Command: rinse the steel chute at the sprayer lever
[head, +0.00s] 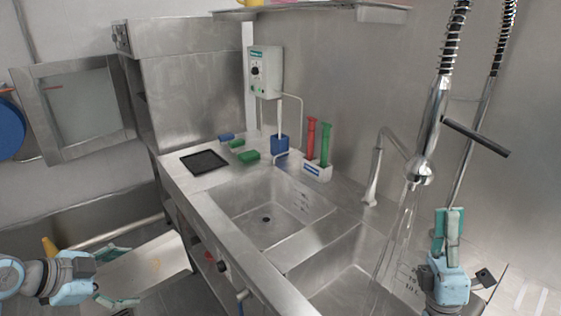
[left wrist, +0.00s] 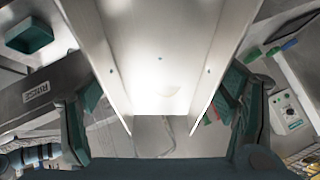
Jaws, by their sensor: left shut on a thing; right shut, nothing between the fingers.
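The steel chute (head: 150,275) is a bent sheet-metal trough at the lower left, left of the counter. My left gripper (head: 112,278) is shut on it, and the left wrist view shows the chute (left wrist: 160,50) between the fingers. A faint brownish mark shows on its surface. The sprayer (head: 430,130) hangs over the right basin, with its dark lever (head: 475,137) sticking out to the right. Pale streaks like running water fall from its head into the basin. My right gripper (head: 448,228) is shut and empty, pointing up below the lever and apart from it.
The left basin (head: 265,210) and right basin (head: 345,270) are set in the steel counter. A faucet (head: 375,175) stands behind them. A black tray (head: 204,161), green sponges and a holder with red and green handles (head: 317,171) stand at the back.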

